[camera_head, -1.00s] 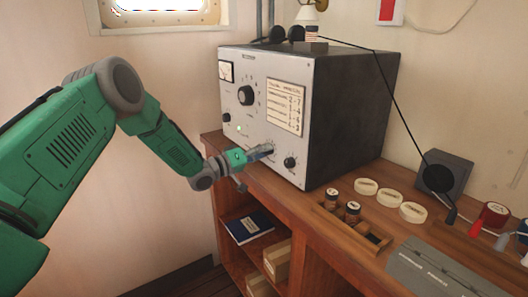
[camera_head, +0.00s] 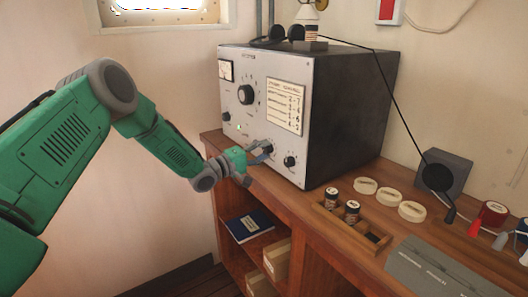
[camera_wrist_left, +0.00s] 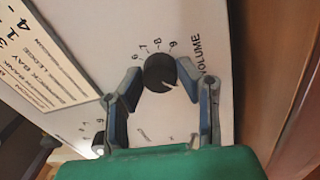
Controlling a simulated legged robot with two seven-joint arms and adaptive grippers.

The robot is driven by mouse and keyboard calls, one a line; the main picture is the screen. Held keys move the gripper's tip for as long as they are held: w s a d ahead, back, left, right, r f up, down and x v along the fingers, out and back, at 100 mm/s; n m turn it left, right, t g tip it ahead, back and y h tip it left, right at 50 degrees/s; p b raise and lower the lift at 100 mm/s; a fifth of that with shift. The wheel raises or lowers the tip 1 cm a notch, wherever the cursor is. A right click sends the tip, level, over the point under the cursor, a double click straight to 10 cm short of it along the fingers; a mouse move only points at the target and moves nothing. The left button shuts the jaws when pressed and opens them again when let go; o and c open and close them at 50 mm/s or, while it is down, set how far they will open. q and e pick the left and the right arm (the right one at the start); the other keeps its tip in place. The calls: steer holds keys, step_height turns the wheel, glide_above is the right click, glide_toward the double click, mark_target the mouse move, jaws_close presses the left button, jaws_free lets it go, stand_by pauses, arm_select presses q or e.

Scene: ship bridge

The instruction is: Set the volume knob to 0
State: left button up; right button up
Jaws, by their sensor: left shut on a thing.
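The radio (camera_head: 330,110) is a grey-faced box on the wooden desk. Its black volume knob (camera_wrist_left: 160,72) shows in the left wrist view next to the word VOLUME, with the numbers 6 to 9 visible around it. The knob's pale pointer mark is turned toward the lower right of that view, away from those numbers. My left gripper (camera_head: 262,152) is at the lower front of the radio. In the left wrist view its two fingers (camera_wrist_left: 160,84) are shut on the knob, one on each side. The rest of the scale is hard to read. My right gripper is out of view.
A larger knob (camera_head: 246,94) is higher on the panel, and a small knob (camera_head: 289,161) is right of my gripper. The desk (camera_head: 350,250) holds a wooden tray, pale round discs and a speaker (camera_head: 443,175). Shelves below hold a blue book (camera_head: 247,226).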

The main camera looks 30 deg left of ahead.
arm_select(q)
steer(key=shift+s+a+f, duration=0.1)
steer(key=shift+s+f, duration=0.05)
steer(key=shift+f, duration=0.3)
steer(key=o, duration=1.1)
steer(key=shift+o, duration=0.2)
steer(key=shift+a+r, duration=0.1)
steer(key=shift+a+r, duration=0.1)
steer(key=shift+s+a, duration=0.1)
steer(key=shift+s, duration=0.05)
steer(key=v, duration=1.1)
steer(key=shift+s, duration=0.15)
